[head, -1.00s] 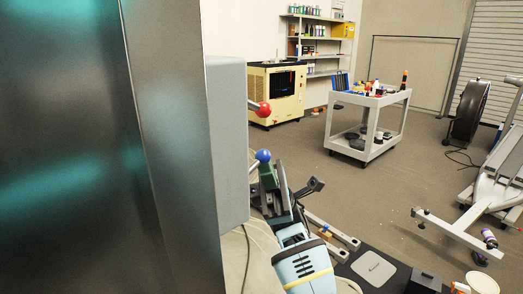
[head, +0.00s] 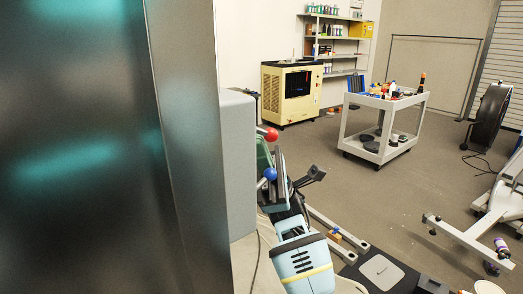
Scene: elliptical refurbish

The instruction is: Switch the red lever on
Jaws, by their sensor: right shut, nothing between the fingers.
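The red lever's ball knob (head: 271,134) sticks out from the right side of a grey box (head: 238,165). A blue ball knob (head: 270,174) is on the same side, lower down. My right gripper (head: 270,150) is beside the box, its fingers pointing up and their tips just below the red knob. The fingers are shut with nothing between them. The blue knob shows in front of the gripper. I cannot tell whether the fingertips touch the red lever; its stem is mostly hidden. My left gripper is out of view.
A large dark metal panel (head: 80,150) fills the left side. A white cart (head: 352,129) with tools, a yellow machine (head: 270,95) and shelves (head: 338,39) stand further back. A grey metal frame (head: 460,240) is at right. The floor between is open.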

